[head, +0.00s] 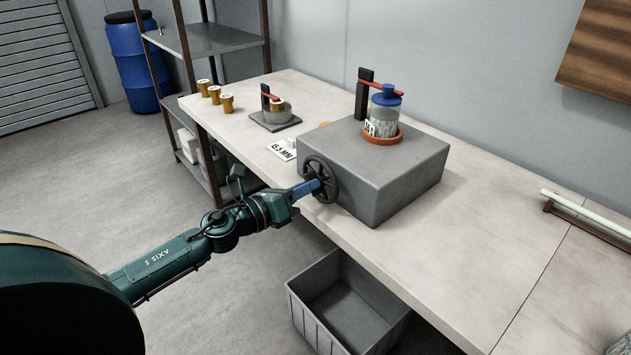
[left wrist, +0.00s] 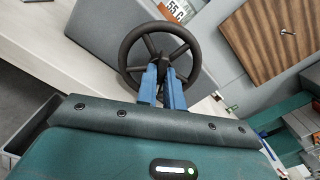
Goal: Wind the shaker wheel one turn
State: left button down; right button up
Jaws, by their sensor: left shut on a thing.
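The shaker wheel (head: 321,179) is a dark spoked handwheel on the front left face of a grey box-shaped shaker (head: 400,183). My left gripper (head: 308,187) has blue fingers and is shut on the wheel. In the left wrist view the fingers (left wrist: 164,82) reach the lower middle of the wheel (left wrist: 130,62), close to its hub; exactly which part they grip is hard to tell. On top of the shaker a clear jar (head: 384,118) with a blue lid stands in an orange ring, under a red bar on a black post. My right gripper is not in view.
A smaller stand (head: 275,118) with a red lever and several amber jars (head: 227,103) are farther back on the table (head: 455,245). A label card (head: 282,150) lies beside the shaker. A grey open bin (head: 345,305) stands below the table's front edge. A pale rod (head: 590,215) lies at the right.

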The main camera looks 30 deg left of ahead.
pick_arm(q)
jog(key=shift+m, duration=1)
jog(key=shift+m+b, duration=0.5)
jog(key=shift+m, duration=0.4)
jog(key=shift+m+b, duration=0.45)
jog(key=shift+m, duration=2.65)
jog(key=c, duration=1.4)
grip_release()
jog(key=shift+c, duration=0.2)
